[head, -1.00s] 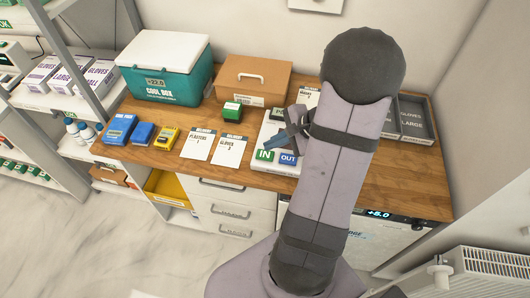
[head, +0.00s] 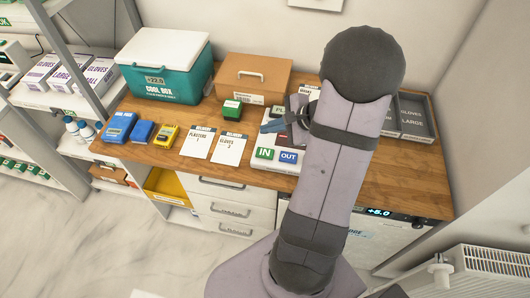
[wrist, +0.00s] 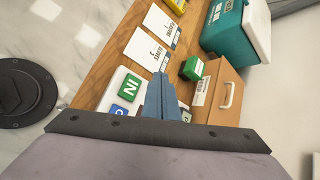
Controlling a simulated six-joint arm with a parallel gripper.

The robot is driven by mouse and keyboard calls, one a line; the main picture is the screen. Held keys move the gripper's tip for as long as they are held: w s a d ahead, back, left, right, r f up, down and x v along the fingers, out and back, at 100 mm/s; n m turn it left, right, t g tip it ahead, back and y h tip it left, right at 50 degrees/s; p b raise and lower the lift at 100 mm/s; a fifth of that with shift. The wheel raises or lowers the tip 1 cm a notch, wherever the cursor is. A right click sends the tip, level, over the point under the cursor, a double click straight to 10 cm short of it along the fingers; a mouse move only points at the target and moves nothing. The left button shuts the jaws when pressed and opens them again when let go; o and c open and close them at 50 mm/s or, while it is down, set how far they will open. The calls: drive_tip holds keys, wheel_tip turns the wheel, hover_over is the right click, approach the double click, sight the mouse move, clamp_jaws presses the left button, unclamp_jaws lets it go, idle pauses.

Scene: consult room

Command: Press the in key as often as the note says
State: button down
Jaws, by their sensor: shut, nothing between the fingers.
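The green IN key (head: 264,153) and the blue OUT key (head: 288,156) sit side by side on the front of a white key panel (head: 272,166). The IN key also shows in the wrist view (wrist: 130,86). My gripper (head: 270,127) is shut and empty, its blue-grey fingertips above the panel and behind the IN key, apart from it. The fingers also show in the wrist view (wrist: 160,96). Two delivery notes, plasters (head: 198,143) and gloves (head: 230,150), lie left of the panel; their numbers are too small to read surely.
A green box (head: 231,109) stands behind the gloves note. A cardboard box (head: 252,75) and a teal cool box (head: 163,82) stand at the back.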

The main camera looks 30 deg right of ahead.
drive_tip(key=b, duration=0.5)
hover_over(269, 154)
wheel_tip(269, 154, down, 7)
drive_tip(key=shift+r, duration=0.1)
drive_tip(key=shift+f+b, duration=0.7)
drive_tip(key=shift+b, duration=0.05)
drive_tip(key=shift+f+b, duration=0.95)
drive_tip(key=shift+b, duration=0.15)
idle(2.1)
idle(0.3)
drive_tip(key=shift+r+p, duration=0.7)
drive_tip(key=shift+r, duration=0.25)
drive_tip(key=shift+r+p, duration=1.95)
drive_tip(key=shift+r, duration=0.6)
